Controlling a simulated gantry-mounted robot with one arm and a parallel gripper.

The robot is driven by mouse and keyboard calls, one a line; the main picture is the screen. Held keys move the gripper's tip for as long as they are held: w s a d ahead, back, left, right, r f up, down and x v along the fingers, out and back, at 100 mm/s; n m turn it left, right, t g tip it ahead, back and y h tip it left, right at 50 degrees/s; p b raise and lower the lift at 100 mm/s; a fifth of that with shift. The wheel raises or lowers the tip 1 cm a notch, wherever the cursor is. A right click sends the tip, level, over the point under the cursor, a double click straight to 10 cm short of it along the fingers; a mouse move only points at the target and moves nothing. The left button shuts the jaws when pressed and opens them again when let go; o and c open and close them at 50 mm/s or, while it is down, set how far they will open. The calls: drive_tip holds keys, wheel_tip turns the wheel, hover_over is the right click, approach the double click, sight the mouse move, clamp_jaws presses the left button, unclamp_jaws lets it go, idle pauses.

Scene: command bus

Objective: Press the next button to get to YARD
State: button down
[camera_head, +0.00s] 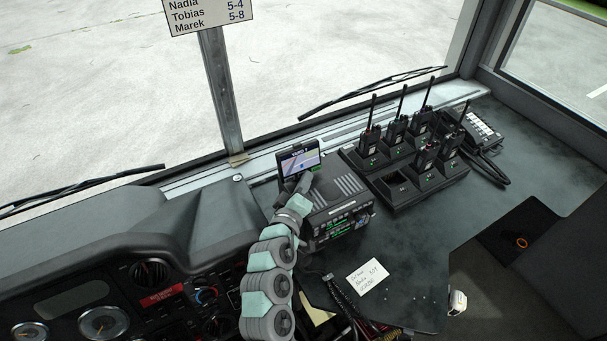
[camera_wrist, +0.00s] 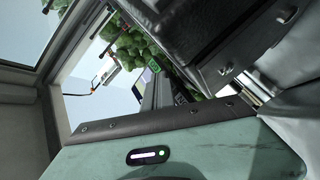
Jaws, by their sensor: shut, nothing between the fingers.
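A small display unit (camera_head: 300,158) with a lit map-like screen stands on the dashboard below the windscreen. Its heading is too small to read. A green patch (camera_head: 316,169) shows at its lower right edge; I cannot tell whether it is a button. My gripper (camera_head: 302,183) is shut and empty, just in front of the display's lower edge, and covers part of it. I cannot tell whether it touches. In the wrist view, a small green lit patch (camera_wrist: 154,65) shows near the centre, with the display mostly hidden.
A radio console (camera_head: 338,222) with green readouts sits right beside my arm. A charging rack (camera_head: 405,190) with several handheld radios and a desk phone (camera_head: 480,130) stand to the right. A handwritten note (camera_head: 367,277) lies in front. A name sign (camera_head: 205,14) hangs above.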

drive_tip(key=shift+s+d+r+p, duration=0.2)
drive_tip(key=shift+s+d+p, duration=0.15)
drive_tip(key=shift+s, duration=0.25)
drive_tip(key=shift+s+d+r+p, duration=0.25)
drive_tip(key=shift+s+d+p, duration=0.25)
drive_tip(key=shift+s, duration=0.25)
drive_tip(key=shift+s+d+r+p, duration=0.25)
drive_tip(key=shift+s+d+p, duration=0.2)
drive_tip(key=shift+s, duration=0.25)
drive_tip(key=shift+s+d+r, duration=0.1)
drive_tip(key=shift+s+d, duration=0.3)
drive_tip(key=shift+s, duration=0.25)
drive_tip(key=shift+a, duration=0.15)
